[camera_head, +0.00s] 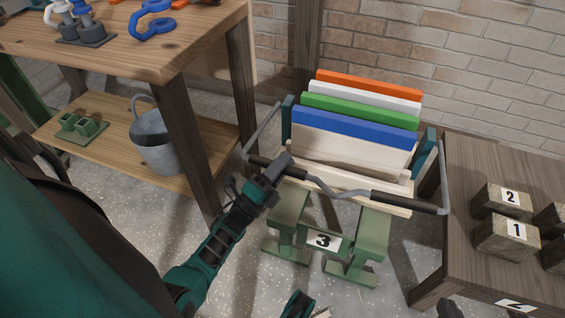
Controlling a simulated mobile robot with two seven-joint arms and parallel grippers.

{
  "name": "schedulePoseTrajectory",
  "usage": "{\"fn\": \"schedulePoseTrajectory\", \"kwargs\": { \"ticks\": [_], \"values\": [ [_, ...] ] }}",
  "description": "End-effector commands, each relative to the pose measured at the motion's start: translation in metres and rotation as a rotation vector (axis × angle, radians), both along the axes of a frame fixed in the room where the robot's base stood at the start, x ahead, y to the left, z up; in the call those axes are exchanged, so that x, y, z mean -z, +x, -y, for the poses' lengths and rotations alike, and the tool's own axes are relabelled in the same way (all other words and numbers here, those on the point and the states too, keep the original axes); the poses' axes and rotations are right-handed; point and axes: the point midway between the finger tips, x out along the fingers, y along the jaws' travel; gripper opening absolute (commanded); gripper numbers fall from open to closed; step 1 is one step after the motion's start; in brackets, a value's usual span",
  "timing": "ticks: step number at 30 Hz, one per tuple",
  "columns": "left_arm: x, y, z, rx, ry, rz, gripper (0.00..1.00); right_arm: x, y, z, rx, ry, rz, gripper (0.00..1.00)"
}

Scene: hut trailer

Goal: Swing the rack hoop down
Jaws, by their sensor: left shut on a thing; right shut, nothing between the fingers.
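The rack (345,165) is a pale wooden stand on green legs with a "3" label. It holds upright boards with blue, green, white and orange top edges. The rack hoop (346,194) is a bent grey tube with dark sleeves. Its side arms run from teal end posts (425,152), and its front bar crosses in front of the boards, below their top edges. My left gripper (274,172) is shut on the left part of this bar.
A wooden workbench (110,45) at left carries blue and orange items. Its lower shelf (105,155) holds a grey bucket (153,138) and a green block holder (80,127). A dark table (470,250) with numbered wooden blocks stands close at right. A brick wall is behind.

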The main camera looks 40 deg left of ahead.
Motion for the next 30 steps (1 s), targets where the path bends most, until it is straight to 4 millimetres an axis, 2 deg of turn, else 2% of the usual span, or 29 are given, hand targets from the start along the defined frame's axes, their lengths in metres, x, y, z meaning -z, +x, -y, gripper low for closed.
{"fn": "schedulePoseTrajectory", "kwargs": {
  "ticks": [7, 8, 13, 23, 26, 30],
  "values": [
    [0.002, -0.004, 0.003, 0.01, -0.004, -0.001, 0.0, 0.0, 0.0, 0.0, 0.001, -0.001, 0.0, 0.0],
    [0.002, -0.004, 0.003, 0.01, -0.004, -0.001, 0.34, 0.0, 0.0, 0.0, 0.001, -0.001, 0.0, 0.0],
    [0.001, -0.002, 0.002, 0.008, -0.003, 0.001, 0.5, 0.0, 0.0, 0.0, 0.001, -0.001, 0.0, 0.0],
    [0.0, -0.002, 0.001, 0.005, 0.0, 0.002, 0.52, -0.001, 0.002, 0.0, 0.001, 0.0, 0.004, 0.0],
    [0.005, -0.01, 0.0, 0.005, -0.001, 0.0, 0.52, -0.002, 0.003, 0.0, 0.001, 0.0, 0.008, 0.0],
    [0.016, -0.031, -0.004, 0.005, 0.0, -0.003, 0.52, -0.003, 0.004, 0.0, 0.001, 0.0, 0.012, 0.0]
  ]
}}
